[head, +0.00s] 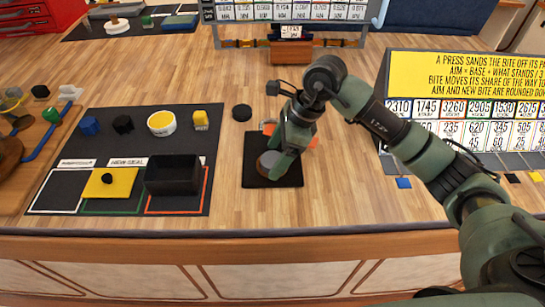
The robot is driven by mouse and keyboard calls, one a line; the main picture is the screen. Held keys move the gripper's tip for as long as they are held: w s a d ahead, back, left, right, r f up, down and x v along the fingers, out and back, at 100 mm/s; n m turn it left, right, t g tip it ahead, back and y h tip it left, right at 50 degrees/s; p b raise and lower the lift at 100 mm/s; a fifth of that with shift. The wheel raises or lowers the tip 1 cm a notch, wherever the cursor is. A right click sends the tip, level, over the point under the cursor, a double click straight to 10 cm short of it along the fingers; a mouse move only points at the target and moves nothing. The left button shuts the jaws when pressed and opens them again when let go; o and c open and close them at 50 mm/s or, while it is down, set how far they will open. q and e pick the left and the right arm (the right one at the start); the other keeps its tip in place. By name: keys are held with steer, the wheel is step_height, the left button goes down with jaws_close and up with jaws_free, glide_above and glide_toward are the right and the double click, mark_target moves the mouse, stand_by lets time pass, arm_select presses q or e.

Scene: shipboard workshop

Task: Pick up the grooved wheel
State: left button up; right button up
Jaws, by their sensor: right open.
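My right gripper (280,162) reaches down over a small black square mat (258,180) near the table's front edge. Its jaws are open. A round grey and brown piece (267,160), which looks like the grooved wheel, lies on the mat at the fingers and is partly hidden by them. I cannot make out a groove, nor whether the fingers touch it. A dark round disc (242,112) lies on the wood just behind the mat. My left gripper is not in view.
Orange pieces (313,142) show behind the gripper. To the left, a dark mat (135,145) holds a black open box (173,175), a yellow square (110,183), a white and yellow bowl (161,123) and small blocks. A yellow-headed sign (460,75) stands at right.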

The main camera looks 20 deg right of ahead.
steer(key=shift+a+f, duration=0.15)
steer(key=shift+f, duration=0.15)
steer(key=c, duration=1.5)
steer(key=shift+r, duration=0.15)
